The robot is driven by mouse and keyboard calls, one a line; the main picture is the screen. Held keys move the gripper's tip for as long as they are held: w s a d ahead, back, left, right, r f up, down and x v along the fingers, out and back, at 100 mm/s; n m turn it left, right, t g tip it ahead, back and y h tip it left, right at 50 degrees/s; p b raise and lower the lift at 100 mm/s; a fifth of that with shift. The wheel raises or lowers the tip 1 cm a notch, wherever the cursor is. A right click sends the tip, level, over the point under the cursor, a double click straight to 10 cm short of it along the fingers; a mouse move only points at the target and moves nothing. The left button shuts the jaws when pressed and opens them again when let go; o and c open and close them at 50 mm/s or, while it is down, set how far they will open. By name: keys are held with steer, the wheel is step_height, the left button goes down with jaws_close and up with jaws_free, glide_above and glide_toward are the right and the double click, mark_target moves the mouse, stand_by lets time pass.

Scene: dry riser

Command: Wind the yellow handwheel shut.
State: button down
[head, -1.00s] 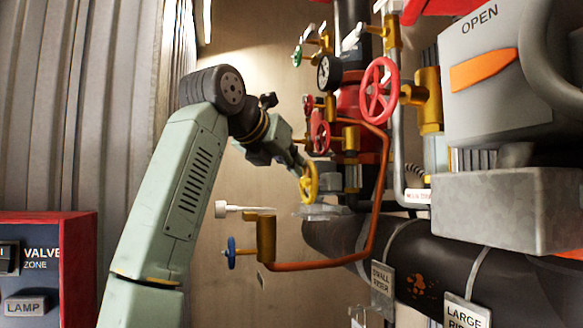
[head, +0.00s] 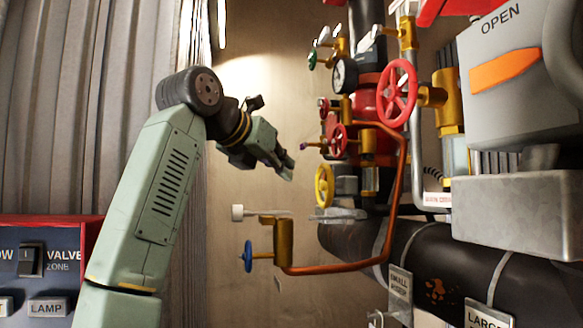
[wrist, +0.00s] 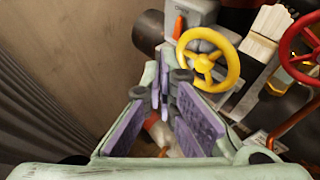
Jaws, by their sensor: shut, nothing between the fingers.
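The yellow handwheel (head: 324,196) stands at the lower left of the pipework in the head view. In the wrist view its spoked rim (wrist: 232,82) shows whole at the upper middle, right of the fingers. My gripper (head: 289,170) is shut and empty, up and to the left of the wheel, with a gap between them in the head view. In the wrist view my gripper (wrist: 167,80) has its fingertips just left of the wheel's rim. Nothing lies between the purple finger pads.
Red handwheels (head: 397,93) sit above and right of the yellow one; one red wheel (wrist: 302,50) is at the wrist view's right edge. A blue handwheel (head: 248,256) and an orange pipe (head: 330,267) are below. The plain wall left of the wheel leaves free room.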

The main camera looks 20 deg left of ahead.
mark_target(318, 174)
steer(key=d+f+b, duration=0.1)
steer(key=d, duration=0.1)
steer(key=s+d+f+b, duration=0.1)
steer(key=d, duration=0.1)
steer(key=d+f+b, duration=0.1)
steer(key=d, duration=0.1)
steer(key=shift+s+d+f+b, duration=0.25)
steer(key=shift+d+f+b, duration=0.05)
steer(key=shift+d+b, duration=0.1)
steer(key=r+p, duration=0.1)
steer(key=w+r+p, duration=0.1)
steer(key=r+p, duration=0.1)
steer(key=a+r+p, duration=0.1)
steer(key=shift+w+a+r+p, duration=0.1)
steer(key=shift+w+r+p, duration=0.2)
steer(key=shift+p, duration=0.1)
steer(key=shift+w+a+f+b, duration=0.25)
steer(key=shift+w+a, duration=0.25)
steer(key=shift+w, duration=0.15)
steer(key=shift+w+a+f+b, duration=0.25)
steer(key=shift+w+a, duration=0.25)
steer(key=shift+w, duration=0.1)
steer(key=shift+w+d, duration=0.1)
steer(key=shift+d, duration=0.05)
steer(key=shift+w+d, duration=0.1)
steer(key=shift+d, duration=0.2)
